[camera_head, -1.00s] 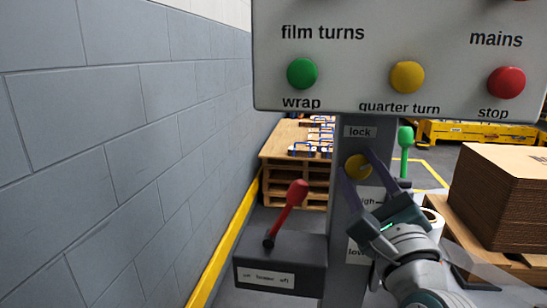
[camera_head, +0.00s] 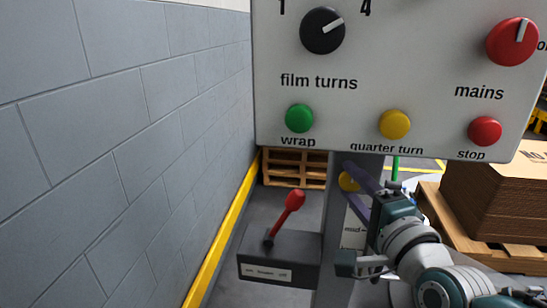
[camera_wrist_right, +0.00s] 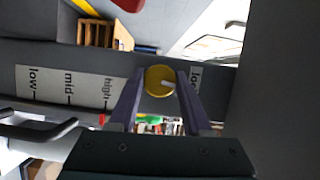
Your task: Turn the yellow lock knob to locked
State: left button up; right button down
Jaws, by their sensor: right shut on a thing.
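The yellow lock knob (camera_head: 348,181) is on the grey post (camera_head: 338,225) below the control panel, partly hidden by my right gripper. The fingers also show in the right wrist view (camera_wrist_right: 158,88). My left gripper is not in view.
The control panel (camera_head: 400,85) hangs just above the knob, with buttons and dials. A red lever (camera_head: 291,203) on a dark box (camera_head: 280,262) stands left of the post. A block wall (camera_head: 130,120) runs along the left. Stacked cardboard (camera_head: 490,200) sits on a pallet at right.

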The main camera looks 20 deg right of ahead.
jog(key=shift+r+n+g+p, duration=0.1)
jog(key=shift+n+g+p, duration=0.2)
jog(key=shift+n+p, duration=0.4)
jog(key=shift+c, duration=1.7)
grip_release()
jog(key=shift+s, duration=0.35)
jog(key=s+a+p, duration=0.1)
jog(key=s+p, duration=0.1)
jog(key=s, duration=0.7)
jog(key=shift+a+r, duration=0.3)
jog(key=shift+r, duration=0.05)
